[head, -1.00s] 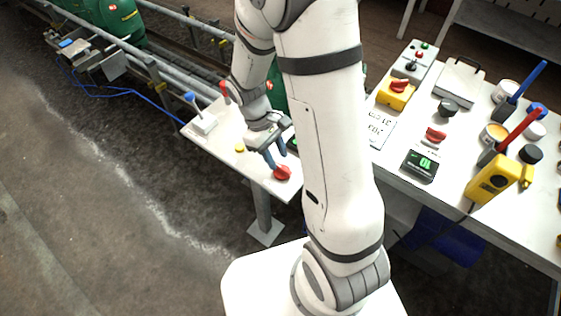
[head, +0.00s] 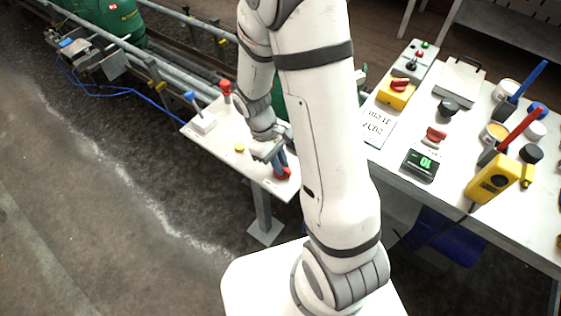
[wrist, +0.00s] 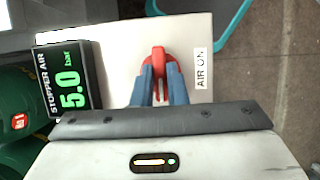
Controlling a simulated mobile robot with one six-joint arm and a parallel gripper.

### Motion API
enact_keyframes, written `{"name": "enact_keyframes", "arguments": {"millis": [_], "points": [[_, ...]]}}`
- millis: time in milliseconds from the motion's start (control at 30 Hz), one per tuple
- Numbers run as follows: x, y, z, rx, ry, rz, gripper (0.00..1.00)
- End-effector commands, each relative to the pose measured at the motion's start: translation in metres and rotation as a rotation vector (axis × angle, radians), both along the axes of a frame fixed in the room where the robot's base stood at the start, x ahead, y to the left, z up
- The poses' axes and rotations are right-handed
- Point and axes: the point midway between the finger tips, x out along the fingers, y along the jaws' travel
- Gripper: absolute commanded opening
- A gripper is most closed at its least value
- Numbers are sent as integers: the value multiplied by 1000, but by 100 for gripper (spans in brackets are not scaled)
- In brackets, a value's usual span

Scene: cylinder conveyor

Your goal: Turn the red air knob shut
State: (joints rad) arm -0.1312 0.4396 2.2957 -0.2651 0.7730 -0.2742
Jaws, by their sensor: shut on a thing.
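The red air knob (wrist: 158,54) sits on the small white table, between the two blue fingers of my gripper (wrist: 160,82) in the wrist view. The fingers are shut on the knob's raised bar from both sides. In the head view the knob (head: 283,174) shows at the table's near right corner, partly covered by my gripper (head: 281,163). An "AIR ON" label (wrist: 202,69) lies to the right of the knob in the wrist view. A black "STOPPER AIR" display (wrist: 68,81) to its left reads 5.0 bar in green.
The small table (head: 220,151) also bears a blue-topped lever (head: 200,115), a red-topped post (head: 226,91) and a yellow button (head: 239,148). A larger white bench (head: 396,155) with several controls and tools stands to the right. Conveyor rails (head: 175,58) run behind.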

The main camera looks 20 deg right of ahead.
Motion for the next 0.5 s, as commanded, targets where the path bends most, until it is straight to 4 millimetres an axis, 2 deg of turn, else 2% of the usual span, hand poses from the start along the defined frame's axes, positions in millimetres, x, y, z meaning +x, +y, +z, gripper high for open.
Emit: {"name": "enact_keyframes", "arguments": {"millis": [333,500], "points": [[0,0,0,0,0,-15,0],[0,-2,0,0,0,-77,0]]}}
